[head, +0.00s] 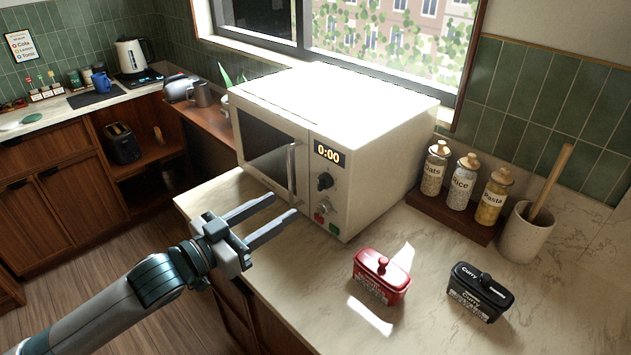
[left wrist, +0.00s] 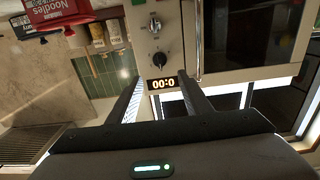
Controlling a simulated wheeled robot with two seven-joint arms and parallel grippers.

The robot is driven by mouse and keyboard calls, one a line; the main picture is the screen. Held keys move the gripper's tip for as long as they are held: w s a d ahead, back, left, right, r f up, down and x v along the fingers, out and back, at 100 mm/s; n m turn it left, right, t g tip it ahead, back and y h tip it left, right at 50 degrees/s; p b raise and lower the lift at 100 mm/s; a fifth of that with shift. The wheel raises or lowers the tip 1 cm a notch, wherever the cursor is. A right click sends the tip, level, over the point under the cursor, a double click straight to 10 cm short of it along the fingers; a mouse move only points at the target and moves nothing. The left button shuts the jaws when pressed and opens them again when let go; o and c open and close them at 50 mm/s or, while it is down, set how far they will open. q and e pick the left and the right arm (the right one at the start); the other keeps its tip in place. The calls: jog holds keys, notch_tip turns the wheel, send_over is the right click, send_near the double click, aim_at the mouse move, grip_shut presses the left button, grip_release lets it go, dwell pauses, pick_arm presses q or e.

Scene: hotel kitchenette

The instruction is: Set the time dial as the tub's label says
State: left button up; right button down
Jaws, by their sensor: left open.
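The white microwave (head: 340,100) stands on the counter with its door shut and its display (head: 328,153) reading 0:00. Below the display are a black dial (head: 325,181) and a lower silver knob (head: 325,205); which is the time dial is not readable. My left gripper (head: 273,218) is open and empty in front of the door, apart from the dials. The left wrist view shows the black dial (left wrist: 159,59) upside down beyond the fingers. A red tub (head: 381,276), marked Noodles in the wrist view, and a black Curry tub (head: 481,291) stand on the counter; their smaller label text is unreadable.
A red button (head: 319,219) and a green button (head: 334,229) sit under the knobs. The door handle (head: 292,172) stands out near the gripper. Jars (head: 462,180) on a wooden tray and a utensil crock (head: 525,232) are at right.

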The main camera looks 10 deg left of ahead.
aim_at(318, 184)
pick_arm(q)
jog(key=p+x, duration=0.3)
jog(key=x, duration=0.7)
jog(key=shift+r, duration=0.2)
jog(key=shift+x, duration=0.8)
jog(key=shift+f, duration=0.15)
jog(key=shift+c, duration=0.7)
jog(key=c, duration=0.9)
